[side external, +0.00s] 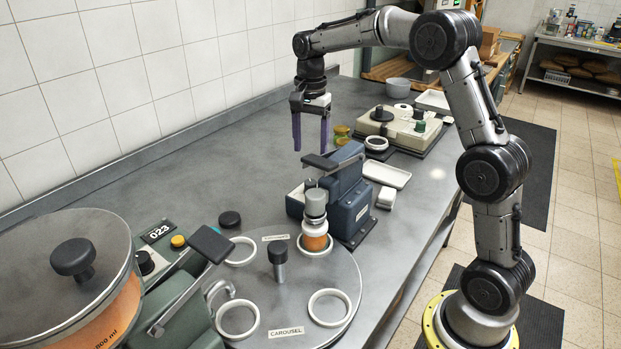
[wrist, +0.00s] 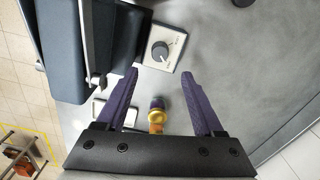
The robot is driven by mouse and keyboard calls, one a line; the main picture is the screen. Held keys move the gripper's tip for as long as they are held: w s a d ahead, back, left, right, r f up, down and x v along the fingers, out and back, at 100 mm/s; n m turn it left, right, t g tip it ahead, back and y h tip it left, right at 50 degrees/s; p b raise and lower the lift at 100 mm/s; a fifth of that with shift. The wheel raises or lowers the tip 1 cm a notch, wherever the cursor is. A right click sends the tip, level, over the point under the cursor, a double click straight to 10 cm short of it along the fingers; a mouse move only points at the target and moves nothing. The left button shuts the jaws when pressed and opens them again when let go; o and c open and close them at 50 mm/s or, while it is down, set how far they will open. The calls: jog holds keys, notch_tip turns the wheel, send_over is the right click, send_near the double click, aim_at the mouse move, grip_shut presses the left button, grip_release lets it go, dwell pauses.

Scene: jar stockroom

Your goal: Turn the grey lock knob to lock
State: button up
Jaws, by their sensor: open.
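The grey lock knob (wrist: 160,51) is a round dial with a pointer mark on a white plate (wrist: 172,60) with small lettering too small to read. The plate sits beside the blue press (side external: 345,195). My gripper (side external: 311,148) is open and empty, pointing down above the bench, behind and above the press. In the wrist view my gripper (wrist: 160,74) has its two purple fingers spread, with the knob ahead between the lines of the fingertips and not touched.
The carousel (side external: 275,315) with white rings and a jar (side external: 315,238) stands in front of the press. Bare bench lies along the tiled wall.

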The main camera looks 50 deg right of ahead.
aim_at(311, 182)
notch_tip(311, 182, down, 10)
jog(key=shift+r, duration=0.1)
dwell(0.4)
grip_shut()
